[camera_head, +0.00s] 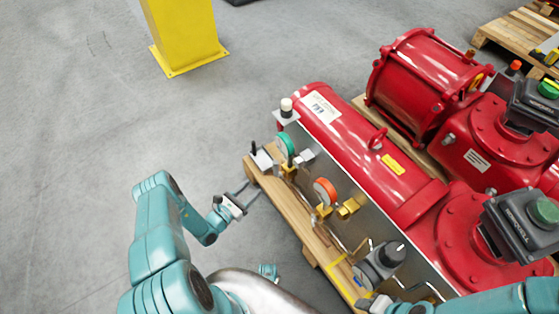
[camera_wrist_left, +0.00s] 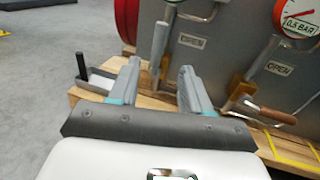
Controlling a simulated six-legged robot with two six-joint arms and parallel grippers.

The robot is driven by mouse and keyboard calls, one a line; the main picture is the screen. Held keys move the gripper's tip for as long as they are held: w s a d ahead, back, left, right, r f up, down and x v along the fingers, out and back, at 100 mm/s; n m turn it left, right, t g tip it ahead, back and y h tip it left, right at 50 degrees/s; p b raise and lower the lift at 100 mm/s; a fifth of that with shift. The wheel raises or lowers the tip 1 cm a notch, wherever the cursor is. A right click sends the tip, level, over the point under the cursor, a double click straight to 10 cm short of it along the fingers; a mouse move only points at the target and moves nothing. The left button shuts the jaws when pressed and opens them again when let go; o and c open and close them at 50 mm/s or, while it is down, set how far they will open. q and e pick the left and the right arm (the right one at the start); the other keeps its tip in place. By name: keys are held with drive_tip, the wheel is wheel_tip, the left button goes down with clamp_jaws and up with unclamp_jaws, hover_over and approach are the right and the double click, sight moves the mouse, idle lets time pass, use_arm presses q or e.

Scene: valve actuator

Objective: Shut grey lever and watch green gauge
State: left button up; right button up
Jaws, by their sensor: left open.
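The grey lever (camera_wrist_left: 160,42) stands upright in the left wrist view, beside an "OPEN" label on the grey panel. My left gripper (camera_wrist_left: 160,75) is open, with its two fingers pointing toward the lever and appearing on either side of it; contact cannot be told. In the head view the left gripper (camera_head: 245,194) is left of the wooden pallet. The green gauge (camera_head: 285,145) is on the panel at the far left end; its reading is too small to tell. My right gripper (camera_head: 377,303) is at the bottom edge, its jaws unclear.
A red-rimmed gauge (camera_head: 325,191) sits right of the green one. A brown-handled lever (camera_wrist_left: 268,113) lies to the right. A black-handled block (camera_wrist_left: 82,70) is at left. Red actuators (camera_head: 370,150) stand on pallets. Floor at left is clear up to a yellow post (camera_head: 185,35).

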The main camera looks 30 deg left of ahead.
sight(274, 168)
use_arm(q)
drive_tip(key=w+b, duration=0.1)
drive_tip(key=w, duration=0.4)
drive_tip(key=w+d+b, duration=0.1)
drive_tip(key=w, duration=0.4)
drive_tip(key=w+d+b, duration=0.1)
drive_tip(key=w, duration=0.4)
drive_tip(key=shift+w+d+r, duration=0.1)
drive_tip(key=shift+w, duration=0.3)
clamp_jaws()
